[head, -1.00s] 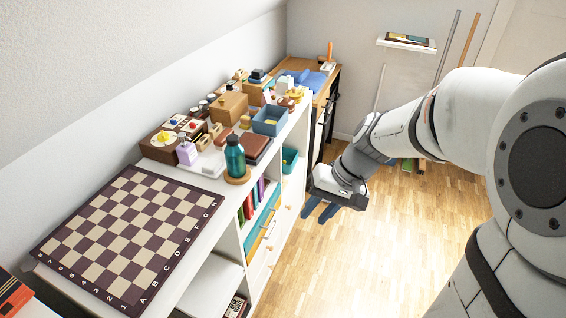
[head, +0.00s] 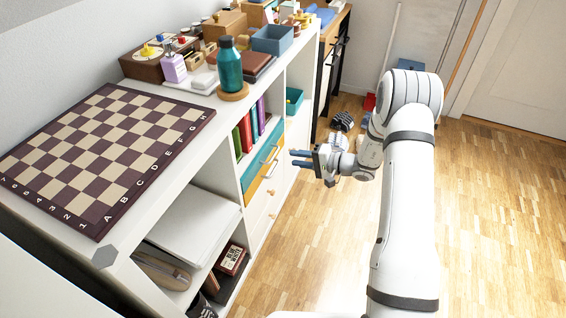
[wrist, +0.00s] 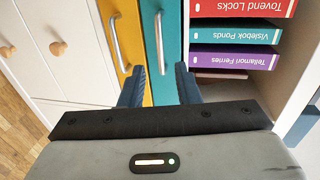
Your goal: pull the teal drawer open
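The teal drawer (head: 255,167) is shut in the white shelf unit, just above a yellow drawer (head: 258,183). In the wrist view the teal drawer (wrist: 171,38) stands upright with its silver bar handle (wrist: 160,42) in front of my gripper (wrist: 160,82). My gripper is open, with its blue fingers apart and nothing between them. The lower end of the handle appears between the two fingertips in that view. In the head view my gripper (head: 297,159) points left at the drawer fronts, with a small gap to them. I see no contact with the handle.
The yellow drawer's handle (wrist: 114,44) is close beside the left finger. Upright books (wrist: 235,35) stand in the neighbouring compartment. White drawers with wooden knobs (wrist: 57,48) are on the other side. The wooden floor (head: 325,235) before the shelf is clear.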

